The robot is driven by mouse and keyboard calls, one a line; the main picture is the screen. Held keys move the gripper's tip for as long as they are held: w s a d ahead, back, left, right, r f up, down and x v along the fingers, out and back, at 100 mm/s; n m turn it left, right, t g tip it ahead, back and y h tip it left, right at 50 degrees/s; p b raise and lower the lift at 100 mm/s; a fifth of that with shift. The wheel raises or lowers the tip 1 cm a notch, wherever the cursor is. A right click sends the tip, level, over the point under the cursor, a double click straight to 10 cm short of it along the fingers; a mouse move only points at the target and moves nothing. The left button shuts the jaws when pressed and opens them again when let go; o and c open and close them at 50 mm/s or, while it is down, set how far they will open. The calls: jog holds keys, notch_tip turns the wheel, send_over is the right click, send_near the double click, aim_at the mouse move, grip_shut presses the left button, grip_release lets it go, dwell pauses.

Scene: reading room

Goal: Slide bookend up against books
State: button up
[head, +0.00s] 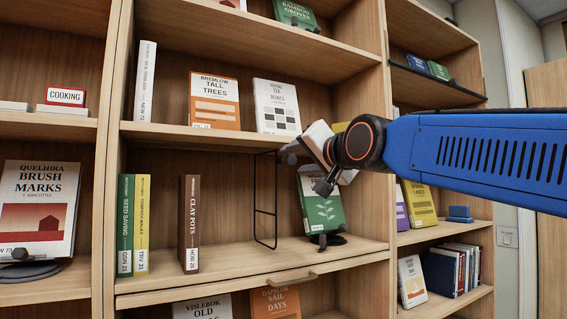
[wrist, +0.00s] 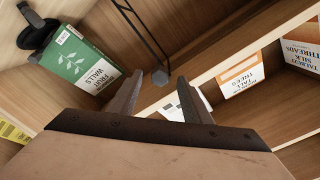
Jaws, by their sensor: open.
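The bookend (head: 265,200) is a black wire frame standing upright on the middle shelf. To its left, with a gap, stands a brown book, Clay Pots (head: 189,225). Farther left, across another gap, a yellow-green book (head: 142,223) and a green book, Seed Saving (head: 125,225), stand together. My gripper (head: 305,165) is at the upper right of the bookend. In the wrist view its fingers (wrist: 156,88) are apart and empty.
A green book, Fruit Walls (head: 322,203), stands on a dark stand (head: 328,240) right of the bookend. The shelf above (head: 200,133) holds face-out books close over my gripper. A wooden upright closes the bay on the right. The shelf between bookend and brown book is clear.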

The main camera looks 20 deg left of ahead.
aim_at(283, 161)
jog(key=x, duration=0.8)
jog(key=shift+c, duration=0.5)
grip_shut()
